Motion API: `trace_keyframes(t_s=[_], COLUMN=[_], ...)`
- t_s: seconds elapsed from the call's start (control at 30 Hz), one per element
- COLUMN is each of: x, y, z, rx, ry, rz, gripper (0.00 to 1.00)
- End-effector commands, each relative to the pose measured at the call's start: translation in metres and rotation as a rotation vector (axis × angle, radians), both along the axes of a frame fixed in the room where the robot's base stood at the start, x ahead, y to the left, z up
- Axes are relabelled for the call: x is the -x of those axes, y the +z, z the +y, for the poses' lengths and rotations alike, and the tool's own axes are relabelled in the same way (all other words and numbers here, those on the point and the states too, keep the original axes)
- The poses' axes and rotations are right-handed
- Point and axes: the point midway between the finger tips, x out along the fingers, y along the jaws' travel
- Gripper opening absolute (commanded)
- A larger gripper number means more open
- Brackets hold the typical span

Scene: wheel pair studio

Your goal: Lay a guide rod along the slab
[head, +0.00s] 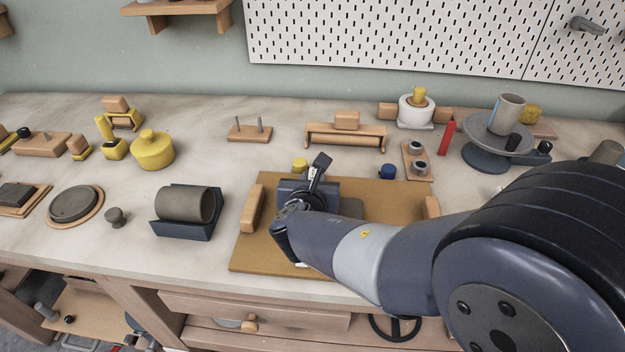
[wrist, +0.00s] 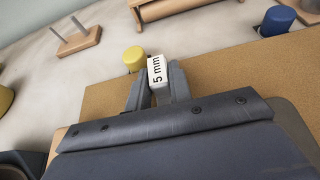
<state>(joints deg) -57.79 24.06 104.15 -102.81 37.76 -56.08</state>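My gripper (wrist: 158,88) is over the tan board, with its two fingers closed on the white end of a piece marked "5 mm" (wrist: 157,70), which looks like a guide rod. The rest of that piece is hidden behind the gripper body. In the head view my gripper (head: 316,178) hangs above the board, with the wrist covering much of it. A flat grey-brown slab (head: 352,208) shows partly beside the wrist on the board; its edge also shows at the right of the wrist view (wrist: 298,128). I cannot tell whether the rod touches anything below.
The tan board (head: 262,258) has wooden bars at its left (head: 252,208) and right (head: 431,207). A grey cylinder in a cradle (head: 186,204) stands left.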

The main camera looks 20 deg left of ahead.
Motion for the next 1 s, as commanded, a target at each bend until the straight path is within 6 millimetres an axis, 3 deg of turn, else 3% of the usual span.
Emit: trace_keyframes(t_s=[0.23,0.6,1.0], x=[0.000,0.001,0.073], y=[0.001,0.006,0.037], z=[0.000,0.000,-0.022], rx=[0.000,0.000,-0.003], ry=[0.000,0.001,0.004], rz=[0.000,0.000,-0.001], gripper=[0.41,0.41,0.41])
